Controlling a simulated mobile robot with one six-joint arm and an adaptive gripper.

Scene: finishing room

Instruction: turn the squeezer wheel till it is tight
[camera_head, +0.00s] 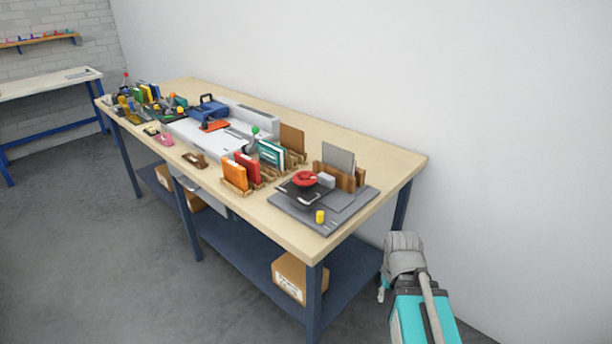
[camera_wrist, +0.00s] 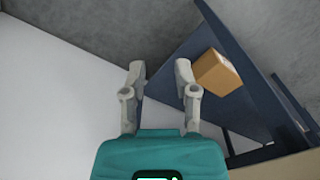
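A red round wheel (camera_head: 305,178), which looks like the squeezer wheel, sits over a dark plate on a grey base board (camera_head: 335,212) near the front right end of the wooden table (camera_head: 395,165). It is too small to tell how tight it is. The wheel is not in the wrist view. My gripper (camera_wrist: 158,72) is open and empty in the wrist view, its two fingers apart. It is away from the wheel, pointing down past the table's end, with the floor and lower shelf in view.
A yellow cylinder (camera_head: 320,216) stands on the base board's front. Wooden racks with orange (camera_head: 234,174) and red (camera_head: 247,168) pieces stand left of the wheel. A cardboard box (camera_wrist: 217,72) lies on the blue lower shelf (camera_wrist: 200,108). A white wall (camera_head: 480,110) runs behind the table.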

